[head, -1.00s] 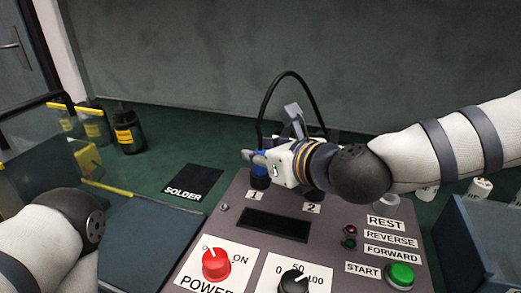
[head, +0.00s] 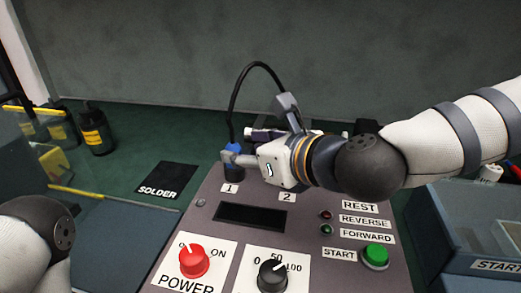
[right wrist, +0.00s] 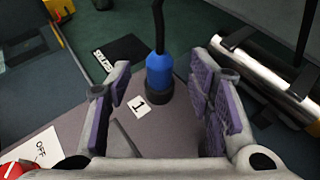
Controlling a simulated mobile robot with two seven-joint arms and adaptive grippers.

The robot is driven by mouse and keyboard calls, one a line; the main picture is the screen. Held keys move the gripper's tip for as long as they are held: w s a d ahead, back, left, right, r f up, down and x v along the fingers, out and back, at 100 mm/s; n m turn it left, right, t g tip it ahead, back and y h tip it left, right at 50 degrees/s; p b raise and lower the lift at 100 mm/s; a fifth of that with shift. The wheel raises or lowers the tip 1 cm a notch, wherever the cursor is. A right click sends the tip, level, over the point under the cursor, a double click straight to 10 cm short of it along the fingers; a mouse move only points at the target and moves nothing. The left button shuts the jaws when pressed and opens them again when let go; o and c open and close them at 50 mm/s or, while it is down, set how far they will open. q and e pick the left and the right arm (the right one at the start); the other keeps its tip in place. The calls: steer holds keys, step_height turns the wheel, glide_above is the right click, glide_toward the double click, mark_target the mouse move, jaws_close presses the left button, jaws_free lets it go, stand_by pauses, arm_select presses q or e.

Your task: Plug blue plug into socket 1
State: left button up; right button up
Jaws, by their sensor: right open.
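The blue plug (head: 234,149) stands upright at the back left of the grey control panel (head: 180,225), just behind the label 1 (head: 230,188). Its black cable (head: 234,100) arches up from its top. In the right wrist view the blue plug (right wrist: 159,77) has its dark lower end at the socket 1 place, next to the label. How deep it sits is hard to tell. My right gripper (head: 238,158) is open. In the right wrist view its purple-padded fingers stand apart, with the plug visible between and beyond them. My left gripper is out of view.
A red power knob (head: 195,260), a black dial (head: 272,275) and a green start button (head: 375,256) are on the panel's front. A silver cylinder (right wrist: 270,72) lies behind the panel. Black bottles (head: 95,130) stand at far left. A blue-grey box is at right.

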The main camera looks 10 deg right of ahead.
steer(key=v, duration=0.7)
stand_by(0.6)
